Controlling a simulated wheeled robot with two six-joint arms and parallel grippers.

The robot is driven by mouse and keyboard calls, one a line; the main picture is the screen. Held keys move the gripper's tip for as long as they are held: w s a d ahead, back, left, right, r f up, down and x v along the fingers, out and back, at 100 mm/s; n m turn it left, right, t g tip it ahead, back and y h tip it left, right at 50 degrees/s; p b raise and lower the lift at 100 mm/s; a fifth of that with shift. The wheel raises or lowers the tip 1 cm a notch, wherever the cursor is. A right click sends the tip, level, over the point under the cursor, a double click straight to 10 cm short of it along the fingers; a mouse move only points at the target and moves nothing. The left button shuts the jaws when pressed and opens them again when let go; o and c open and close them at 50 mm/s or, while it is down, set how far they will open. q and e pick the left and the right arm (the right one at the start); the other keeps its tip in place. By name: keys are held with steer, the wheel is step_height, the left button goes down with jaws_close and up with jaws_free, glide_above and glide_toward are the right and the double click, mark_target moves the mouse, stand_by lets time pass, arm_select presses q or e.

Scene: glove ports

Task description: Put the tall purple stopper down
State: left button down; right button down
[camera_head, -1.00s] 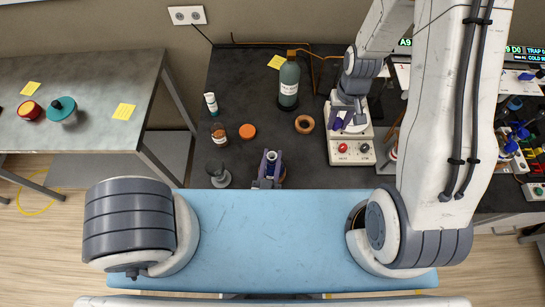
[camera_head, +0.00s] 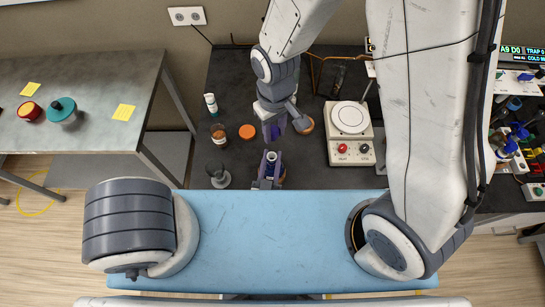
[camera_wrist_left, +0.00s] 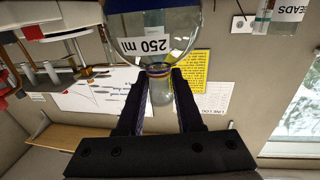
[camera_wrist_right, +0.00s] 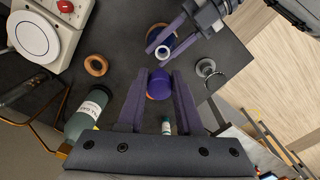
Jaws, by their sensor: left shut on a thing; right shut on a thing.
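My right gripper (camera_head: 285,127) is shut on the purple stopper (camera_wrist_right: 158,84), seen between its fingertips in the right wrist view. The stopper is seen nearly end-on there, so its height is hard to judge. It is held above the dark bench, apart from the flask. My left gripper (camera_head: 269,170) is shut on the neck of a clear glass flask (camera_wrist_left: 155,30) marked 250 ml. The flask's open mouth (camera_wrist_right: 163,52) shows in the right wrist view. In the head view the stopper is mostly hidden by the right gripper.
A hotplate (camera_head: 350,150) stands right on the dark bench (camera_head: 310,170). A cork ring (camera_head: 304,125) lies beside my right gripper. An orange disc (camera_head: 247,131), a brown jar (camera_head: 218,135), a white tube (camera_head: 211,104) and a grey stand (camera_head: 219,177) stand left.

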glide_toward(273, 154)
steer(key=s, duration=0.1)
steer(key=shift+s+f, duration=0.15)
steer(key=shift+f, duration=2.65)
steer(key=shift+f, duration=0.1)
steer(key=shift+s+f, duration=0.1)
steer(key=shift+f, duration=0.45)
steer(key=c, duration=0.6)
jaws_free()
steer(key=shift+o, duration=0.2)
step_height(273, 154, up, 13)
steer(key=shift+r, duration=0.2)
